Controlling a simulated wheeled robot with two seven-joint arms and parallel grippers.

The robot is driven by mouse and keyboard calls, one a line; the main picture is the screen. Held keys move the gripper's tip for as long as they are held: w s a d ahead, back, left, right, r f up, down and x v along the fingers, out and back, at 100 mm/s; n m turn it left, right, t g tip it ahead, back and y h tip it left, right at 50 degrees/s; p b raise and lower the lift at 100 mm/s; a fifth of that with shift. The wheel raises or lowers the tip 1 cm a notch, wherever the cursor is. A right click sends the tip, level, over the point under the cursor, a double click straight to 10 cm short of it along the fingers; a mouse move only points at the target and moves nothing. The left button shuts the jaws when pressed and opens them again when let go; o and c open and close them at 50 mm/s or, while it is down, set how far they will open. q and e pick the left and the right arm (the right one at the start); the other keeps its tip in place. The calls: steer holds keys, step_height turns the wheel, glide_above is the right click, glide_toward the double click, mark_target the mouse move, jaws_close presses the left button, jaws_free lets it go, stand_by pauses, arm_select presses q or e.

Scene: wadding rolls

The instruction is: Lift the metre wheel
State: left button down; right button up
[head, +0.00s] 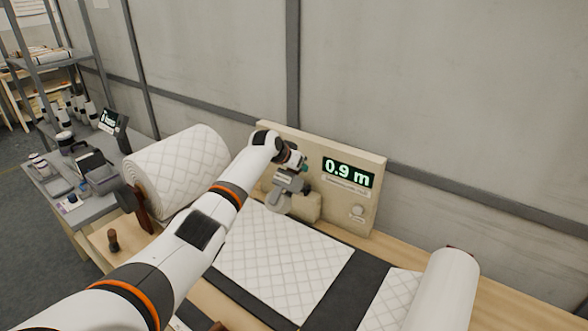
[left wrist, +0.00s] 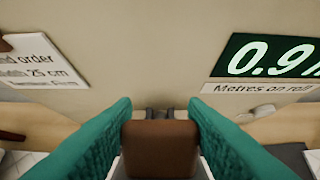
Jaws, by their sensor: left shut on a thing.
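The metre wheel (head: 283,190) is a grey device in front of the beige panel, at the back edge of the quilted white wadding (head: 285,262). My left gripper (head: 303,167) is at its top, with the arm coming in from the left and hiding part of it. In the left wrist view the teal fingers of my left gripper (left wrist: 160,112) are shut on a brown handle (left wrist: 160,150), which seems to belong to the metre wheel. I cannot tell whether the wheel touches the wadding. My right gripper is not in view.
The panel's display (head: 348,172) reads 0.9 m. A large quilted roll (head: 178,165) lies at the left and a smaller roll (head: 445,290) at the right. A grey side table (head: 85,207) with containers stands at the far left. A wall is close behind.

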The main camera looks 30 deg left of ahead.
arm_select(q)
steer(key=shift+w+r, duration=0.3)
steer(key=shift+w, duration=0.2)
steer(key=c, duration=1.1)
jaws_free()
steer(key=shift+o, duration=1.3)
steer(key=shift+w+d+f, duration=0.1)
steer(key=shift+s+r, duration=0.45)
steer(key=shift+s, duration=0.15)
steer(key=b+v, duration=0.2)
steer(key=v, duration=0.8)
steer(key=shift+s+r, duration=0.15)
steer(key=shift+r, duration=0.05)
steer(key=shift+f, duration=0.1)
